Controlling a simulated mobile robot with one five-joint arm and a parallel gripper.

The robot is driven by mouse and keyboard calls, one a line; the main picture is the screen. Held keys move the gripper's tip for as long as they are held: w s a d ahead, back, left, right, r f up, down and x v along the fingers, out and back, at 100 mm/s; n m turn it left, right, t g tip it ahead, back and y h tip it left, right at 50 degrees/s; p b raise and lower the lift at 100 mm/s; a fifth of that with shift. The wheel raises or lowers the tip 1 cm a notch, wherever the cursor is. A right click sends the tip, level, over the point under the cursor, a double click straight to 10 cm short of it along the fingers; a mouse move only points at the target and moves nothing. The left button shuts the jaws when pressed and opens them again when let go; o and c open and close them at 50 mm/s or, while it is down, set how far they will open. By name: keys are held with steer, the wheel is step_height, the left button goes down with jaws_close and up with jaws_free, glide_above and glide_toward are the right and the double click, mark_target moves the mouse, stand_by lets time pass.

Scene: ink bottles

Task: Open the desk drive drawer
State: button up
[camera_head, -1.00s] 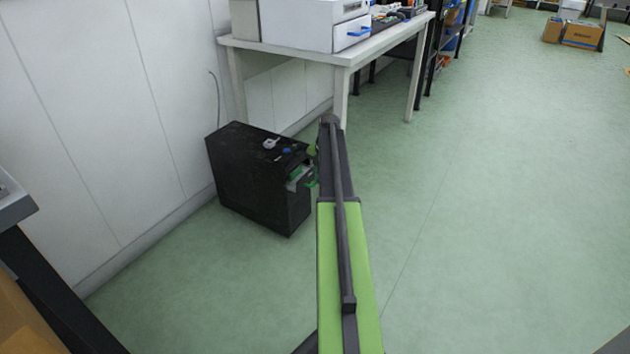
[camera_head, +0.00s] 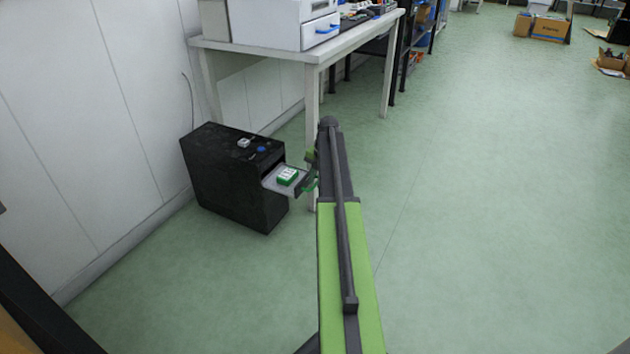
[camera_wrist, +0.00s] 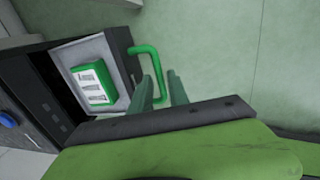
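The black desk drive (camera_head: 235,190) stands on the floor beside the wall. Its drawer (camera_head: 275,180) is pulled out on the right side. A green box with a white label (camera_head: 287,176) lies in the drawer, and it also shows in the wrist view (camera_wrist: 92,84). The drawer's green handle (camera_wrist: 150,58) sticks out from the drawer front. In the head view, my arm hides most of the gripper.
A white table (camera_head: 310,55) with a white device (camera_head: 280,22) on it stands behind the drive. A small white item and a blue knob (camera_head: 261,149) are on the drive's top. The green floor (camera_head: 470,200) to the right is clear. Cardboard boxes (camera_head: 550,28) stand far back.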

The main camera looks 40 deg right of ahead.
steer(key=shift+o, duration=0.8)
steer(key=shift+w+a, duration=0.1)
steer(key=shift+a, duration=0.15)
steer(key=shift+r, duration=0.15)
step_height(320, 180, up, 17)
steer(key=s+d+p, duration=0.1)
steer(key=s+p, duration=0.2)
steer(key=p, duration=1.4)
steer(key=shift+w, duration=0.1)
